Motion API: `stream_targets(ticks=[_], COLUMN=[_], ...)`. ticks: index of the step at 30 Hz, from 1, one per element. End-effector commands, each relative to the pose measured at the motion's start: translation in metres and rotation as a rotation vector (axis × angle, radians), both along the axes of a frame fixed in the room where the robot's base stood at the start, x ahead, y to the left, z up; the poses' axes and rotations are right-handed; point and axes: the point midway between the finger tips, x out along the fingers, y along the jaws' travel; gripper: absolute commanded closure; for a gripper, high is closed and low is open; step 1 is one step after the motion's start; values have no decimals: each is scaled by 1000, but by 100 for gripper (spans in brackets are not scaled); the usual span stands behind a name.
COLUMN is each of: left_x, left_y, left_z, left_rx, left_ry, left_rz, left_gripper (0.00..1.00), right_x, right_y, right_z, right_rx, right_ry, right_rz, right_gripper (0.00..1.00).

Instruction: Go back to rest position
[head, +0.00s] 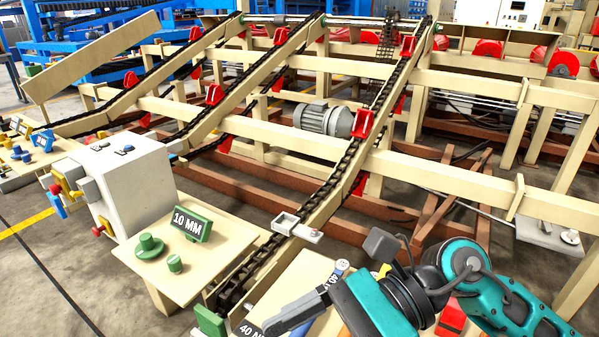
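My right arm comes in from the lower right, with teal links and a dark wrist. Its grey gripper (272,326) points left and down, above a pale board at the bottom edge. It is beside a dark "40 M…" sign (258,327) that is partly cut off. The fingertips are small and overlap the things behind them, so I cannot tell whether they are open or shut, or whether they hold anything. My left arm and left gripper are not in view.
A pale table (205,262) left of the gripper bears a green "10 MM" sign (192,223) and green knobs. A white control box (125,190) stands farther left. Beige chain conveyors (340,170) run beyond. A chain rail passes close to my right gripper. Floor shows at lower left.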

Motion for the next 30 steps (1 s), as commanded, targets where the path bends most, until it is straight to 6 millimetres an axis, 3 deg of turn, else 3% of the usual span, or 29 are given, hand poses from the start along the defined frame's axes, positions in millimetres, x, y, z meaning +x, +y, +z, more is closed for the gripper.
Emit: stream_targets(ticks=[1,4,6,8,11,13,15,18,19,21,24,27,30], left_x=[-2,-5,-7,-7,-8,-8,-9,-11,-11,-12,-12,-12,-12], left_y=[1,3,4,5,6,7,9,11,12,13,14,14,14], left_z=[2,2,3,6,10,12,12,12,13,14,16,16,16], left_rx=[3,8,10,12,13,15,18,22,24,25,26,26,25], left_ry=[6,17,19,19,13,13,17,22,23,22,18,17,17], left_rz=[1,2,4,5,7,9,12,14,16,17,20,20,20], left_gripper=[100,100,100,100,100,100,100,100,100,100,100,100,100], right_x=[4,30,58,84,122,136,137,120,112,91,63,43,36], right_y=[11,14,4,-12,-49,-79,-106,-135,-142,-155,-165,-170,-172], right_z=[20,51,60,56,22,-21,-67,-133,-150,-185,-220,-240,-247], right_rx=[123,351,499,622,826,970,1103,1283,-1310,-1236,-1161,-1119,-1104], right_ry=[197,606,910,1179,1639,1963,2248,2597,-2641,-2458,-2264,-2150,-2105], right_rz=[-91,-276,-401,-507,-676,-791,-886,-998,1008,926,841,795,773], right_gripper=[4,4,4,4,4,4,4,4,4,4,4,4,4])
